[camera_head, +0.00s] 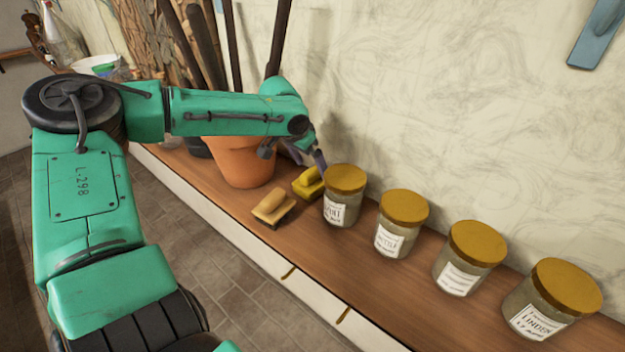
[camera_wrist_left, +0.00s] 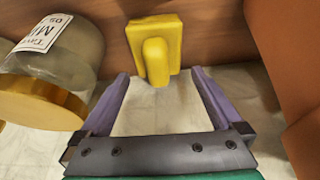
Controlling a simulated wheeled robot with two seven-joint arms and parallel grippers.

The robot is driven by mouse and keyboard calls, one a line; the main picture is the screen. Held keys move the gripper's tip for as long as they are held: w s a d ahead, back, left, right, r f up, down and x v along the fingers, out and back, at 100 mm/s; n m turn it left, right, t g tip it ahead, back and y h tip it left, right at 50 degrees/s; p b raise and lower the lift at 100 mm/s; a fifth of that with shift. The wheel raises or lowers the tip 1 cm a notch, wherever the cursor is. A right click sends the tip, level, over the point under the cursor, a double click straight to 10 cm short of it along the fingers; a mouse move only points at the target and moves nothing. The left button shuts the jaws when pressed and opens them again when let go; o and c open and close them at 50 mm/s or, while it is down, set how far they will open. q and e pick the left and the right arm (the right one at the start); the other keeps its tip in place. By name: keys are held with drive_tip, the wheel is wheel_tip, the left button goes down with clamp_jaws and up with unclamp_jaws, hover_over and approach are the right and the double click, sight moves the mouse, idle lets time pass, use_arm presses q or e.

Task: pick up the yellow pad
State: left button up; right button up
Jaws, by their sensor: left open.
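The yellow pad (camera_head: 308,182) lies on the wooden counter, between the terracotta pot and the nearest labelled jar. It has a raised yellow handle on a flat base. In the left wrist view the yellow pad (camera_wrist_left: 155,48) is ahead of the fingertips, roughly centred between them. My left gripper (camera_head: 313,160) is just above and behind the pad, near the wall. The left wrist view shows its two purple fingers (camera_wrist_left: 160,85) spread apart with nothing between them. The pad appears clear of the fingers. My right gripper is not seen.
A wooden-handled brush (camera_head: 272,206) lies in front of the pad. The terracotta pot (camera_head: 243,165) stands to the left. Several gold-lidded jars line the counter to the right; the nearest jar (camera_head: 343,197) is close to the pad. The wall (camera_head: 400,110) is behind.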

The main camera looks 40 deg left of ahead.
sight(317, 176)
use_arm(q)
drive_tip(key=p+x, duration=0.1)
drive_tip(key=x, duration=0.3)
drive_tip(key=shift+w+f+p, duration=0.2)
drive_tip(key=shift+f+p, duration=0.1)
drive_tip(key=shift+w+f, duration=0.15)
drive_tip(key=shift+f, duration=0.15)
drive_tip(key=shift+w+d+f, duration=0.1)
drive_tip(key=shift+w+f, duration=0.05)
drive_tip(key=c, duration=1.2)
drive_tip(key=shift+o, duration=0.2)
wheel_tip(317, 176, up, 9)
drive_tip(key=shift+r+b, duration=0.15)
drive_tip(key=shift+b, duration=0.9)
drive_tip(key=shift+r, duration=0.4)
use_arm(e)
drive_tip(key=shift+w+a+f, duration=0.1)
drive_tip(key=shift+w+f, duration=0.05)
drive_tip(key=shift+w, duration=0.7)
